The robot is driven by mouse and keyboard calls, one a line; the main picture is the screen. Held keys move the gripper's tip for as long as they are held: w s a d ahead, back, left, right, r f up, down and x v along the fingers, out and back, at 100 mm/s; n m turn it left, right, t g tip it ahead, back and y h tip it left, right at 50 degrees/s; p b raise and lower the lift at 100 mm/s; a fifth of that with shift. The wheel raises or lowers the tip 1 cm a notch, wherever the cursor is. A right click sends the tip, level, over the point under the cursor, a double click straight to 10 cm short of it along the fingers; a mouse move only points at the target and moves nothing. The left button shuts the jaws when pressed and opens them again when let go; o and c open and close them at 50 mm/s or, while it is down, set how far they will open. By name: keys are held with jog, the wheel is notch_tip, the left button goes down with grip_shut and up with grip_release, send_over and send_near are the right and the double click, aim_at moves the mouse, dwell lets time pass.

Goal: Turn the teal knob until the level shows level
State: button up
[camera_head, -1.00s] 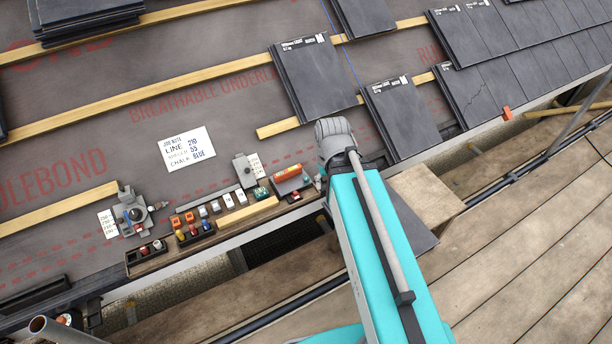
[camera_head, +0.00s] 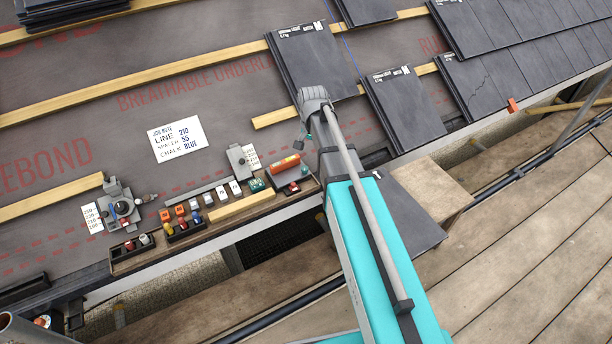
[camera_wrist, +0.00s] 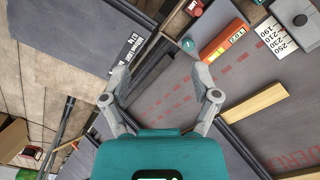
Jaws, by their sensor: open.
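The teal knob (camera_wrist: 187,44) shows in the wrist view as a small round teal piece near the left end of the orange level (camera_wrist: 222,44). The level also shows in the head view (camera_head: 284,164), at the right part of the tool ledge. It has a small white patch with marks too small to read surely, so I cannot tell whether it shows level. My gripper (camera_wrist: 160,82) is open and empty, with its two fingers spread wide. In the wrist picture the knob lies above the fingertips, nearer the right finger, and apart from them. In the head view my gripper is mostly hidden by my arm.
Slate stacks (camera_head: 398,105) lie right of my arm. A job note (camera_head: 176,138) lies on the open underlay.

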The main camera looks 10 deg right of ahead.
aim_at(305, 167)
jog(key=w+f+m+b, duration=0.4)
jog(key=w+f+b, duration=0.2)
jog(key=w, duration=0.6)
jog(key=shift+w+f+m, duration=0.15)
jog(key=shift+f+m, duration=0.25)
jog(key=shift+f, duration=0.4)
jog(key=shift+f, duration=0.2)
notch_tip(305, 167, down, 13)
jog(key=b, duration=1.4)
jog(key=shift+f, duration=0.2)
jog(key=c, duration=1.1)
jog(key=shift+d, duration=0.15)
